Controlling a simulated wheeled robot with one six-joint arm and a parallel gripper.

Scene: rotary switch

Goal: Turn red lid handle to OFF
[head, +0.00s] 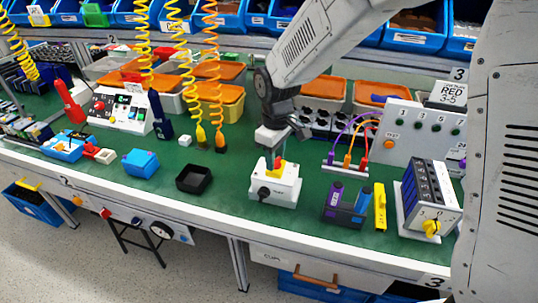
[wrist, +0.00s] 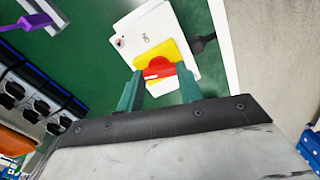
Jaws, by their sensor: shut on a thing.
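In the head view my gripper (head: 275,157) points down onto the box, and the handle is mostly hidden. A small marking shows on the box's top, but I cannot read it surely.
A black open tray (head: 194,179) and a blue box (head: 141,163) stand to the left. A purple-and-dark block (head: 346,206) and a yellow block (head: 380,207) stand to the right. Behind are orange-lidded bins and a panel with cables (head: 408,138).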

